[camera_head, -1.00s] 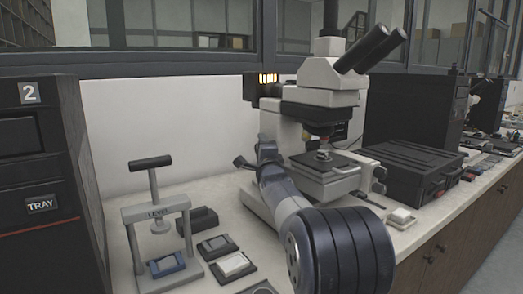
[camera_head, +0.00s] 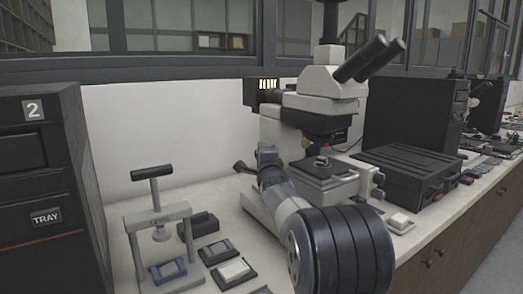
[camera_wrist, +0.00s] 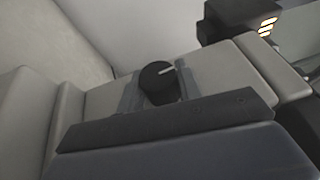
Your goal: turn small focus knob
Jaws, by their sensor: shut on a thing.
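The small focus knob (camera_wrist: 157,84) is dark and round with a white index line. It sits on the pale side of the microscope (camera_head: 330,82). In the wrist view my gripper (camera_wrist: 160,88) has one grey finger on each side of the knob and is shut on it. A dark bar of my gripper crosses the view below and hides part of the fingers. In the head view my arm reaches to the left side of the microscope's base. The knob and my fingertips cannot be made out there.
A black box (camera_head: 410,172) stands right of the microscope. A dark cabinet marked 2 (camera_head: 40,175) fills the left edge.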

